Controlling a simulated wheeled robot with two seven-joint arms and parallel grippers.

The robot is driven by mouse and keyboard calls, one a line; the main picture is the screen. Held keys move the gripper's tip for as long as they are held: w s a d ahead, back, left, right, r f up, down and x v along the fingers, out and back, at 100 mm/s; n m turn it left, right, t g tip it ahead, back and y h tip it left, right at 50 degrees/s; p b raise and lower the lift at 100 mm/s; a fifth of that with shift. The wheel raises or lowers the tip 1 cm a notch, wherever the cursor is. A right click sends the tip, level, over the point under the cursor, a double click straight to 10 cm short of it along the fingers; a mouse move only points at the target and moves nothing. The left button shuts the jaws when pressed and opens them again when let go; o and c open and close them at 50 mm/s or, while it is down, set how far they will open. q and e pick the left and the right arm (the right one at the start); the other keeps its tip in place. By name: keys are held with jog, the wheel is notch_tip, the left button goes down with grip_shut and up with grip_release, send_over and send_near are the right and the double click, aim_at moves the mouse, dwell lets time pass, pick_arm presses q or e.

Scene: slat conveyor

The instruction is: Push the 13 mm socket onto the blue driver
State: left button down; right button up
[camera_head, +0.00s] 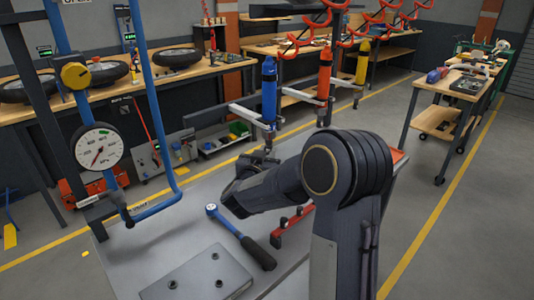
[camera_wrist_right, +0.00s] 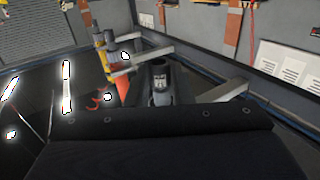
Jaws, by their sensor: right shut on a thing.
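The blue driver (camera_head: 269,92) hangs upright on a pale arm over the bench, its tip pointing down. My right gripper (camera_head: 263,157) is just below that tip, seen small and partly hidden by my own wrist. In the right wrist view, a small grey cylinder with a pale mark, which looks like the 13 mm socket (camera_wrist_right: 160,84), stands upright between the fingers of the gripper (camera_wrist_right: 160,98), which is shut on it. Whether the socket touches the driver's tip cannot be told. My left gripper is not in view.
An orange driver (camera_head: 325,86) and a yellow driver (camera_head: 361,62) hang to the right. A gauge (camera_head: 98,149) stands at the left on a blue frame.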

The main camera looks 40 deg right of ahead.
jog(key=shift+r+p, duration=0.3)
jog(key=shift+r, duration=0.05)
jog(key=o, duration=1.4)
jog(key=shift+c, duration=0.2)
jog(key=s+a+n+t+y, duration=0.1)
jog(key=s+a+n+y, duration=0.15)
jog(key=a+y, duration=0.3)
jog(key=s+a+r+n+t+y, duration=0.1)
jog(key=s+a+n+t+y, duration=0.1)
jog(key=s+a+y, duration=0.4)
jog(key=s+a+n+t+y, duration=0.1)
jog(key=a+n+y, duration=0.1)
jog(key=a+y, duration=0.35)
jog(key=s+a+f+n+g, duration=0.1)
jog(key=s+a+f+g, duration=0.1)
jog(key=s, duration=0.5)
jog(key=s+a+f+g+y, duration=0.1)
jog(key=s+a+f+g, duration=0.1)
jog(key=s+f+g, duration=0.2)
jog(key=s+a+f+n+g, duration=0.1)
jog(key=s+a+f+g, duration=0.1)
jog(key=s, duration=0.8)
jog(key=shift+a+f+n+g+y, duration=0.35)
jog(key=shift+a+f+g, duration=0.1)
jog(key=shift+a, duration=0.15)
